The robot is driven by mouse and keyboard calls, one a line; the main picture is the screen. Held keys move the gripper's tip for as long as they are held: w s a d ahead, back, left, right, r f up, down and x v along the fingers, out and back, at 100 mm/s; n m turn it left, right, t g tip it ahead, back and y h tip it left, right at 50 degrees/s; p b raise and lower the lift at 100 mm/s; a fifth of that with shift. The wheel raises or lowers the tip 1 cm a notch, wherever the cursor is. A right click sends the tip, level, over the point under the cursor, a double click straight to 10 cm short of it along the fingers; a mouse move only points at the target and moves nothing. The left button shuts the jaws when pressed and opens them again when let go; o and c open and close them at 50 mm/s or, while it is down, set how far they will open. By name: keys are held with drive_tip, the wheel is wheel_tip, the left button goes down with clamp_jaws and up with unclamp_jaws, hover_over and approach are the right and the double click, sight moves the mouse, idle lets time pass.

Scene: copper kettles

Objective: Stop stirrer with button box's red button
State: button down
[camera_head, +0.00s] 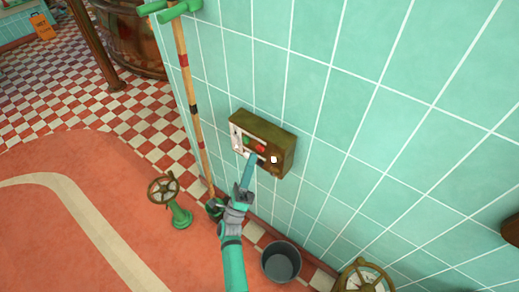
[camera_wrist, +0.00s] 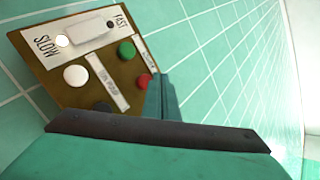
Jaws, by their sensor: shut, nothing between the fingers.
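The button box (camera_head: 284,150) is a brown-olive box on the teal tiled wall. Its red button (camera_head: 260,149) shows in the head view, near a green button (camera_head: 247,140). In the wrist view the red button (camera_wrist: 143,80) is partly visible just left of my fingers, with the green button (camera_wrist: 127,50) above it. My gripper (camera_head: 252,157) is shut and empty, its tip in front of the box's face just below the red button. The shut fingers (camera_wrist: 161,92) show in the wrist view. I cannot tell whether the tip touches the box.
The box also has a SLOW–FAST plate (camera_wrist: 98,28), a white button (camera_wrist: 75,76) and a dark button (camera_wrist: 103,106). A striped pole (camera_head: 190,100) stands left of the box. A green-based valve wheel (camera_head: 180,217), a grey bucket (camera_head: 281,262) and a brass wheel (camera_head: 364,278) stand below.

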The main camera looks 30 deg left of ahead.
drive_tip(key=shift+w+a, duration=0.1)
drive_tip(key=shift+a, duration=0.15)
drive_tip(key=shift+w+d, duration=0.15)
drive_tip(key=shift+w, duration=0.05)
idle(1.5)
drive_tip(key=shift+s, duration=0.15)
drive_tip(key=shift+w, duration=0.2)
drive_tip(key=shift+w, duration=0.25)
